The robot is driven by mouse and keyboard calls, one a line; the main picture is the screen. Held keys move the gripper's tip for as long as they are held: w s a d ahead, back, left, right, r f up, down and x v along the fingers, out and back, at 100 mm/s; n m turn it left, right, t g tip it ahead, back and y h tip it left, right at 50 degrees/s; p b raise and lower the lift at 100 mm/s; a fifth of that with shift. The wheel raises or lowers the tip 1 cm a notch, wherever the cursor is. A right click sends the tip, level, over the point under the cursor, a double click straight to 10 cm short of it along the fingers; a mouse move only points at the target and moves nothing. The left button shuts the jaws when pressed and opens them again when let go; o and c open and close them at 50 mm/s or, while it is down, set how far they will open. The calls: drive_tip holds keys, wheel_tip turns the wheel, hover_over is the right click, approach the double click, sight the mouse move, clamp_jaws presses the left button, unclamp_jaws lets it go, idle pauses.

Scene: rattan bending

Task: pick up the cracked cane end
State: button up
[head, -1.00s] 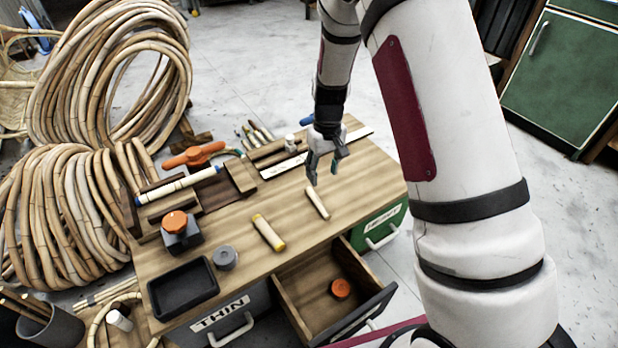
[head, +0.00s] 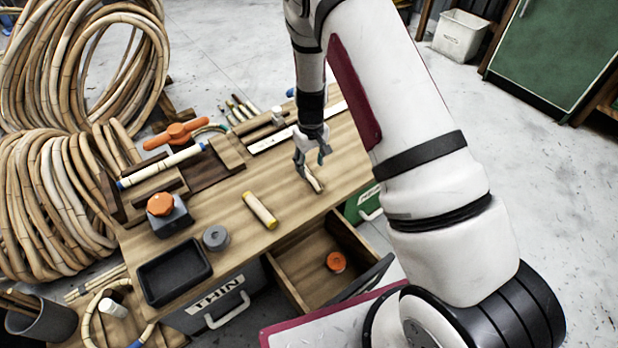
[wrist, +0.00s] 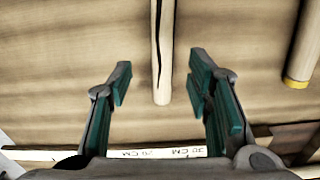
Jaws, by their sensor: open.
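The cracked cane end (head: 314,182) is a short pale cane piece lying on the wooden bench top. In the wrist view the cane (wrist: 162,60) runs down from the top edge, with a dark split along its length. My gripper (head: 312,166) is low over it in the head view and partly hides it. In the wrist view my gripper (wrist: 160,75) is open, with one green-padded finger on each side of the cane's near end and gaps on both sides. The cane lies on the bench, not gripped.
A second cane piece with yellow ends (head: 260,210) lies to the left. An open drawer (head: 310,268) holding an orange lid (head: 336,262) juts from the bench front. A black tray (head: 174,272), a grey cylinder (head: 215,237) and a clamping jig (head: 165,178) are further left.

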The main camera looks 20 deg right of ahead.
sight(310, 175)
drive_tip(key=f, duration=0.1)
drive_tip(key=f+b, duration=0.1)
drive_tip(key=f, duration=0.1)
drive_tip(key=f+b, duration=0.1)
drive_tip(key=f, duration=0.1)
drive_tip(key=shift+s+a, duration=0.1)
drive_tip(key=shift+s, duration=0.15)
drive_tip(key=shift+r, duration=0.1)
clamp_jaws()
drive_tip(key=shift+r, duration=0.1)
